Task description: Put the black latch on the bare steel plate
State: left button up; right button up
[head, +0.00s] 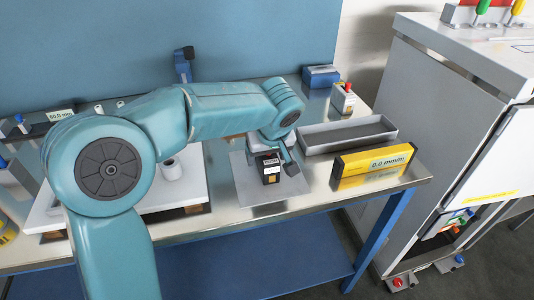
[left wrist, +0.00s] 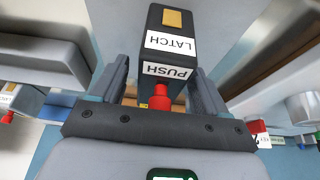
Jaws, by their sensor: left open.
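The black latch (head: 270,171) is a small dark box with white labels at its near end. It appears to stand on the bare steel plate (head: 248,184), a flat grey square on the bench. In the left wrist view, the latch (left wrist: 170,20) shows LATCH and PUSH labels, a yellow square and a red button. My left gripper (head: 274,156) is open, low over the plate, with a finger on each side of the latch. Its fingers also show in the left wrist view (left wrist: 160,80); whether they touch the latch is unclear. My right gripper is not in view.
A grey open tray (head: 348,136) and a yellow meter (head: 374,165) stand right of the plate. A white platform (head: 185,190) with a white cylinder (head: 171,169) is to the left. A blue box (head: 321,76) and a red-topped device (head: 343,96) stand behind.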

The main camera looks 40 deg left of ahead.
pick_arm(q)
jog(key=shift+r, duration=0.35)
jog(key=p+v, duration=0.1)
jog(key=v, duration=1)
jog(key=shift+d+r, duration=0.15)
jog(key=shift+r, duration=0.05)
jog(key=shift+s, duration=0.15)
